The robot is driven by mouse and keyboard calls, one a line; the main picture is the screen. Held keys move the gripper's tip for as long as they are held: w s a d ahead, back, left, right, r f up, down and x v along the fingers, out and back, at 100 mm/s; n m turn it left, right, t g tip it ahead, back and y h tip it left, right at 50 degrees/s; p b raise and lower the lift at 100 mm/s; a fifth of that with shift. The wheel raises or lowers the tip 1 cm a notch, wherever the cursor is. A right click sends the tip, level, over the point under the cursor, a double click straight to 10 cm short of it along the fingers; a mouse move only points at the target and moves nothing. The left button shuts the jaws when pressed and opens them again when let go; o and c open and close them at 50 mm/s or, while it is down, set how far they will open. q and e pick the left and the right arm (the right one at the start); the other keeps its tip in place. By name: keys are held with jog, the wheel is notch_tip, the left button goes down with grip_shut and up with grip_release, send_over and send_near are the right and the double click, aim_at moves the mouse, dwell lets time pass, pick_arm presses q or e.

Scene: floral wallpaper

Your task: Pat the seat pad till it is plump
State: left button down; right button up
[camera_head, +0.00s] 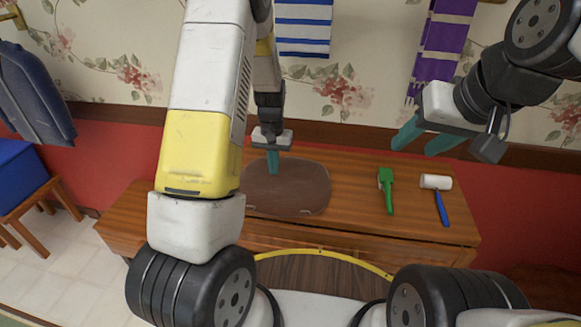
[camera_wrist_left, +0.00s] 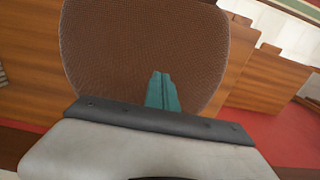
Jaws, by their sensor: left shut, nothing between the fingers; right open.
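The brown seat pad (camera_head: 300,188) lies flat on the wooden bench, partly hidden behind my left arm. My left gripper (camera_head: 273,172) points down at the pad's upper left part, its teal fingers shut with nothing between them. In the left wrist view the seat pad (camera_wrist_left: 140,45) fills the upper middle, and my left gripper's fingers (camera_wrist_left: 162,92) overlap it. I cannot tell whether the fingertips touch the pad. My right gripper (camera_head: 420,140) is open and empty, raised at the right above the back of the bench.
A green tool (camera_head: 387,190) and a white-headed mallet with a blue handle (camera_head: 437,183) lie on the bench (camera_head: 350,185) to the pad's right. A striped blue towel (camera_head: 304,28) and a purple scarf (camera_head: 440,45) hang behind. A blue box on a stool (camera_head: 18,175) stands at left.

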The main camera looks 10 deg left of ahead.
aim_at(274, 180)
pick_arm(q)
jog(key=shift+f, duration=1.55)
jog(key=shift+r, duration=0.1)
jog(key=shift+r, duration=0.1)
jog(key=shift+r, duration=1.65)
jog(key=shift+f, duration=1.75)
jog(key=shift+r, duration=1.8)
